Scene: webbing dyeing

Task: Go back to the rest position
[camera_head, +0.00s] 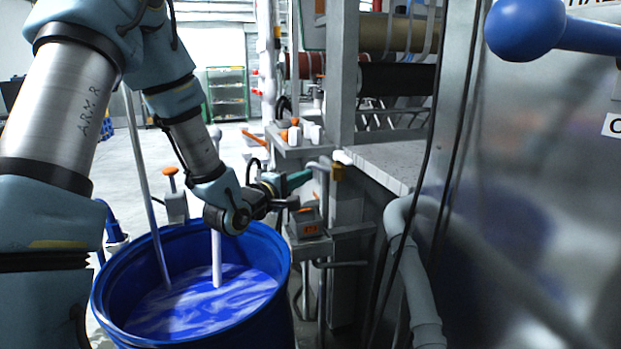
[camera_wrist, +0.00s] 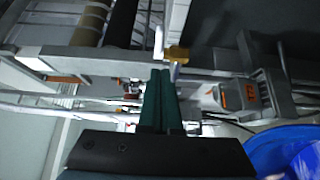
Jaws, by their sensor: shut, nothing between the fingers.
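My gripper (camera_head: 297,180) reaches out over the right rim of a blue drum in the head view, in front of the machine frame. In the wrist view my gripper (camera_wrist: 161,76) shows two dark green fingers pressed together, with nothing between them. A small brass-coloured fitting (camera_head: 338,172) on the machine is just beyond the fingertips; it also shows in the wrist view (camera_wrist: 177,53). I cannot tell whether the fingertips touch it.
The blue drum (camera_head: 112,296) holds blue liquid with a pale rod (camera_head: 216,262) standing in it. Grey pipes (camera_head: 407,240) and a metal panel (camera_head: 540,190) close off the right. Open floor (camera_head: 118,165) lies behind left.

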